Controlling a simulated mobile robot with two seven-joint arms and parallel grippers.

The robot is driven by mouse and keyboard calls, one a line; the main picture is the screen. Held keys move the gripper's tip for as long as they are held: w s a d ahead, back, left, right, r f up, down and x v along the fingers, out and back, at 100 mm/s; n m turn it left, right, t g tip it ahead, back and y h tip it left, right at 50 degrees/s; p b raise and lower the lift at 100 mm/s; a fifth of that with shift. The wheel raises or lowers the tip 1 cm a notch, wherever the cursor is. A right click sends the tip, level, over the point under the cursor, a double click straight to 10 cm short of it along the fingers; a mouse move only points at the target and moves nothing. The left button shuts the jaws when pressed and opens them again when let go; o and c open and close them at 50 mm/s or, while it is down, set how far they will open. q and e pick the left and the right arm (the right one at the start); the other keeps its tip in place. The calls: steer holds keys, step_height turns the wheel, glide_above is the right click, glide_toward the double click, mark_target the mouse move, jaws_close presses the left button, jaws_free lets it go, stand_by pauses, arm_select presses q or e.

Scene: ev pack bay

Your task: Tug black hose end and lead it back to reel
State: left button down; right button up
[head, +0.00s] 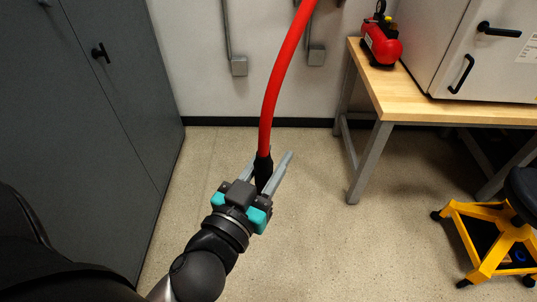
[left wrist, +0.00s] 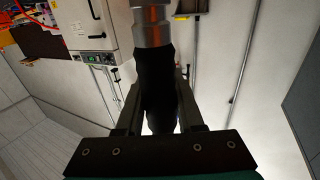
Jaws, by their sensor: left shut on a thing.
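A red hose (head: 277,82) hangs down from the top edge of the head view and curves slightly left. Its lower end is a black sleeve (head: 263,168). My left gripper (head: 268,165) is shut on this black hose end, one finger on either side, above the floor. In the left wrist view the black hose end (left wrist: 157,85) stands between the fingers, with a silvery fitting (left wrist: 152,30) above it. The reel is not recognisable in either view; the hose's upper part runs out of the head view. My right gripper is not in view.
Grey cabinets (head: 90,120) stand along the left. A wooden-topped bench (head: 440,108) at the right holds a red compressor-like unit (head: 381,42) and a white oven-like box (head: 480,50). A yellow stool (head: 490,235) stands lower right. The floor (head: 340,240) between is clear.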

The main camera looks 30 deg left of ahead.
arm_select(q)
steer(key=shift+w, duration=0.2)
steer(key=w+d+r+p, duration=0.7)
steer(key=w+r, duration=0.2)
steer(key=w, duration=0.1)
steer(key=w+d+r+p, duration=0.7)
steer(key=w+d+r, duration=0.1)
steer(key=w, duration=0.2)
steer(key=shift+w+r+p, duration=0.2)
steer(key=shift+r+p, duration=0.2)
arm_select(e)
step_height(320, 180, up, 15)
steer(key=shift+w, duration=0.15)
arm_select(q)
steer(key=shift+s+d, duration=0.1)
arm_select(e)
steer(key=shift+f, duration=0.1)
